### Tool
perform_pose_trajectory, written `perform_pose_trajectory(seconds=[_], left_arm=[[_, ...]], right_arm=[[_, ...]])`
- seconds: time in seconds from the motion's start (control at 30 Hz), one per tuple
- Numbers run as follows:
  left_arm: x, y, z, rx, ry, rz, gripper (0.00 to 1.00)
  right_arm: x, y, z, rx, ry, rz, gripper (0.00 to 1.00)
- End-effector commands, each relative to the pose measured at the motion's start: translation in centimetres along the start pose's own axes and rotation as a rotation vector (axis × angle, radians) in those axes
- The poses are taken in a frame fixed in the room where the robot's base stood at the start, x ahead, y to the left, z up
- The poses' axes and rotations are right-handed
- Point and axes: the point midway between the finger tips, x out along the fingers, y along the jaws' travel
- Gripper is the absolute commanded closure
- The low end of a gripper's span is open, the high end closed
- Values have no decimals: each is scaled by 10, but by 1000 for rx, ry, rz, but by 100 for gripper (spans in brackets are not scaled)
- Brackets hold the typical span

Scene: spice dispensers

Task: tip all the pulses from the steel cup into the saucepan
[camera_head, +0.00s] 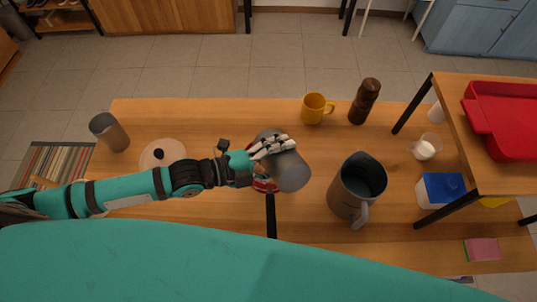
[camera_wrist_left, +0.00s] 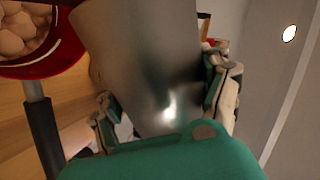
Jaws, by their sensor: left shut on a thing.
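The steel cup (camera_head: 289,172) is held in my left gripper (camera_head: 275,147), over the middle of the wooden table. The gripper's fingers are shut around the cup's sides. The cup is tilted, and its inside does not show in either view. In the left wrist view the cup (camera_wrist_left: 140,60) fills the middle, between the fingers. The red saucepan (camera_head: 262,184) is mostly hidden under the gripper and cup in the head view, with its black handle toward me. In the left wrist view the saucepan (camera_wrist_left: 70,55) shows at the upper left, with several pale round pulses (camera_wrist_left: 18,32) inside.
A grey jug (camera_head: 345,195) stands right of the cup. A yellow mug (camera_head: 314,109) and brown mill (camera_head: 365,101) stand behind. A pale lid (camera_head: 176,151) and grey canister (camera_head: 110,133) are at left. A raised shelf with a red tray (camera_head: 510,130) is at right.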

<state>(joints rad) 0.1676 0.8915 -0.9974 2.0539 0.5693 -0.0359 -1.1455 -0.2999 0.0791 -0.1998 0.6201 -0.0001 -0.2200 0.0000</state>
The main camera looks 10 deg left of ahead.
Motion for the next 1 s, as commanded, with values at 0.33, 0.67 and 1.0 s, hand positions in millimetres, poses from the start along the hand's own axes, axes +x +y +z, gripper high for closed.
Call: perform_pose_trajectory(seconds=[0.33, 0.67, 1.0], left_arm=[[-1, -3, 2, -35, 11, -1, 63], [-1, -6, 3, -69, 20, -2, 63], [-2, -8, 5, -104, 28, 0, 63]], right_arm=[[4, 0, 0, 0, 0, 0, 60], [7, 0, 1, 0, 0, 0, 60], [11, 0, 1, 0, 0, 0, 60]])
